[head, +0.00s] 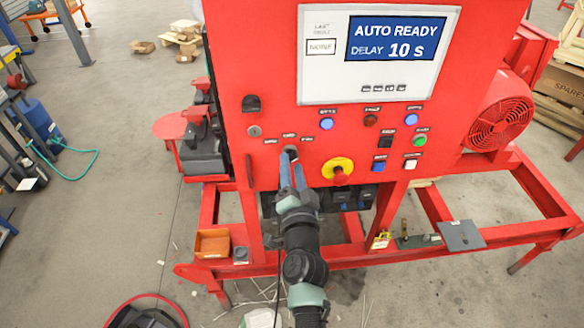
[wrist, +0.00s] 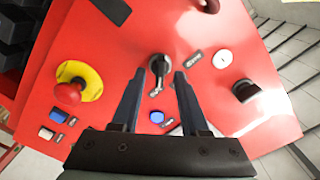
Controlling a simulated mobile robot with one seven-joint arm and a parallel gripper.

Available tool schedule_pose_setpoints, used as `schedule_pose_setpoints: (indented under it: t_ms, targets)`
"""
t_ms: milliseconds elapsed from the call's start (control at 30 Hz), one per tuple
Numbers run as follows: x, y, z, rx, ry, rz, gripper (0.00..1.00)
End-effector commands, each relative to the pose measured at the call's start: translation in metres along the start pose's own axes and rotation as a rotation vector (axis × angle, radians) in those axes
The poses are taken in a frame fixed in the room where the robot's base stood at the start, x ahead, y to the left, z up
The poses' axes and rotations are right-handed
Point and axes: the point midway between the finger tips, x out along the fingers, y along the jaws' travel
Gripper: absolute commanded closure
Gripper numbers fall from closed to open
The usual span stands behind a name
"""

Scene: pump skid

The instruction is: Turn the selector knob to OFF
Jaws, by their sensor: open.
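The selector knob (head: 290,149) is a small dark knob on the red panel (head: 236,130), with small labels around it that I cannot read. In the wrist view the black knob (wrist: 159,66) sits between and just beyond the fingertips, its bar running down toward a small label. My gripper (head: 289,163) is in front of the knob and partly covers it. In the wrist view my gripper (wrist: 159,77) is open, one finger on each side of the knob's lower end; I cannot tell whether either touches it. The display (head: 394,40) reads "AUTO READY" and "DELAY 10 S".
A red and yellow emergency stop (head: 338,171) is close to the right of the knob. Several buttons and lamps (head: 371,120) lie further right. A key switch (head: 254,131) and a black fitting (head: 251,104) are on the left. The red skid frame (head: 350,262) runs below.

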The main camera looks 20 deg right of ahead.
Motion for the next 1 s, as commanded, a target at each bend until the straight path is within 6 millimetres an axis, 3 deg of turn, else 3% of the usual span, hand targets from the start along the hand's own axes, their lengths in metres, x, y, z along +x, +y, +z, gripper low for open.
schedule_pose_setpoints:
  t_ms: [400, 433, 667, 1000]
  targets:
    - [0.0086, 0.0000, -0.0007, -0.001, 0.000, 0.000, 0.55]
    - [0.0086, 0.0000, -0.0007, -0.001, 0.001, 0.000, 0.57]
    - [0.0084, 0.0000, -0.0007, -0.001, 0.001, 0.000, 0.99]
    - [0.0083, 0.0001, -0.0006, -0.003, 0.001, 0.000, 1.00]
